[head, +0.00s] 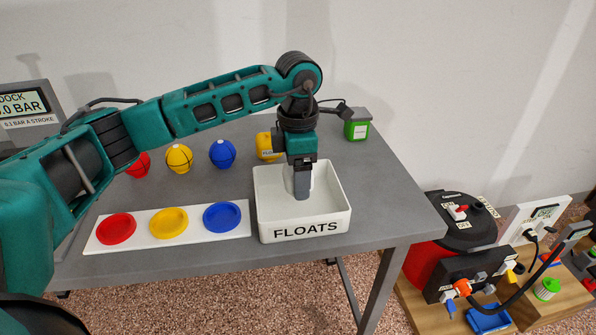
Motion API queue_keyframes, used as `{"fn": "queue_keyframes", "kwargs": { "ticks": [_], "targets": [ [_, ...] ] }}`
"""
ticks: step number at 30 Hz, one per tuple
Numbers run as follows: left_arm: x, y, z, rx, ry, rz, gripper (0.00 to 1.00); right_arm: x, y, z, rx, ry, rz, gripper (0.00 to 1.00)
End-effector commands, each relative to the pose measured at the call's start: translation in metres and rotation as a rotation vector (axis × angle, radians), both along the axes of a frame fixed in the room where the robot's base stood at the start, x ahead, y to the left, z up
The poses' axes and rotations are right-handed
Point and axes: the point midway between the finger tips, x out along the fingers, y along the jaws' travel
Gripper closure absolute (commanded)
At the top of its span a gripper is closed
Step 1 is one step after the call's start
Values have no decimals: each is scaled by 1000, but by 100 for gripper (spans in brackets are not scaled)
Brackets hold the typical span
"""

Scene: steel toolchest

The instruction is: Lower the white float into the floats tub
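My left gripper (302,190) reaches down, fingers pointing downward, into the white open tub labelled FLOATS (304,228) on the grey table. A pale rounded shape, the white float (317,175), shows on both sides of the near dark finger and is mostly hidden by it. The gripper appears shut on it, inside the tub's outline. White on white makes it hard to tell whether the float touches the tub floor. My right gripper is not in view.
A white board (140,241) with red, yellow and blue dishes lies left of the tub. Red, yellow and blue balls (222,154) stand behind it. A yellow container (266,146) is behind the tub, a green box (357,125) at back right. The table's right part is clear.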

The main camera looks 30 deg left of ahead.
Motion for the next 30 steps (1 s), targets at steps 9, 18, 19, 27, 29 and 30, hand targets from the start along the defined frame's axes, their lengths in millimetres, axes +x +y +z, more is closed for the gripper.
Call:
{"fn": "queue_keyframes", "kwargs": {
  "ticks": [9,18,19,27,29,30],
  "targets": [
    [0,0,-6,0,0,0,57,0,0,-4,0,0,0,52],
    [0,0,-10,0,0,0,57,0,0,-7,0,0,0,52],
    [0,0,-11,0,0,0,57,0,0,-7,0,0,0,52],
    [0,0,-15,0,0,0,57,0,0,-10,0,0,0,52],
    [0,0,-15,0,0,0,57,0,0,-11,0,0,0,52],
    [0,0,-16,0,0,0,57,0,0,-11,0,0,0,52]
  ]
}}
